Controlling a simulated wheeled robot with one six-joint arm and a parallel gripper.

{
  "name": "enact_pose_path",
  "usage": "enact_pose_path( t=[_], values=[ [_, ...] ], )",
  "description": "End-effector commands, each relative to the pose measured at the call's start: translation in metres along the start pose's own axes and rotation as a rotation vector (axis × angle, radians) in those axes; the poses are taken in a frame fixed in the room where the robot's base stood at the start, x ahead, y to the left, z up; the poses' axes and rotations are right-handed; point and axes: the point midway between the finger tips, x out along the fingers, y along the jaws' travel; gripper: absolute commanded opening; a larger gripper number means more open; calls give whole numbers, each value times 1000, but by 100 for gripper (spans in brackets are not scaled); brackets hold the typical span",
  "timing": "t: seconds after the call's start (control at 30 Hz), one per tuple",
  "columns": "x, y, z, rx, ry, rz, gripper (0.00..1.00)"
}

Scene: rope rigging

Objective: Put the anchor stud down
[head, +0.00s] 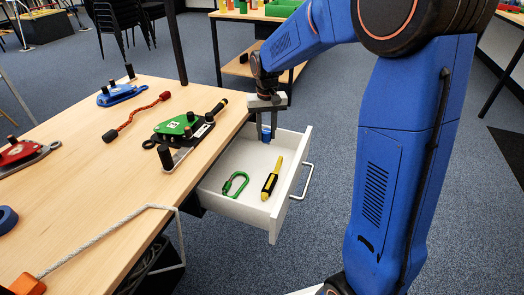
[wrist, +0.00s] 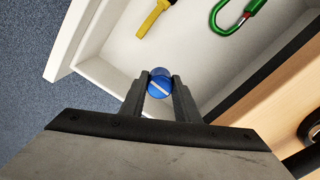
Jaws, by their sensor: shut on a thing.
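My gripper (head: 266,122) is over the far part of an open white drawer (head: 231,205). It is shut on a small blue round-topped piece with a white stripe, which I take to be the anchor stud (wrist: 160,86). In the head view the blue stud (head: 265,133) shows just below the jaws. In the wrist view (wrist: 160,92) the stud sits between the two fingertips, with the drawer behind it. I cannot tell whether its lower end touches the drawer floor.
The drawer holds a green carabiner (head: 235,184) and a yellow-and-black tool (head: 271,180). The wooden table (head: 100,190) beside it carries a green pulley device (head: 183,126), a red rope (head: 138,114), a blue device (head: 121,93) and a red one (head: 20,153).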

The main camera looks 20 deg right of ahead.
Motion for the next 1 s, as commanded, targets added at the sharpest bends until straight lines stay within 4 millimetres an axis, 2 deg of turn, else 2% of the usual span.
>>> enact_pose_path(
  t=[0.1,0.27,0.53,0.9,0.93,1.0],
  values=[
    [15,0,0,-1,-1,0,0],
    [24,0,0,-1,0,0,0],
    [54,0,0,-1,-2,0,0],
    [59,0,0,-1,0,0,0],
    [59,0,0,-1,0,0,33],
    [59,0,0,-1,0,0,47]
  ],
)
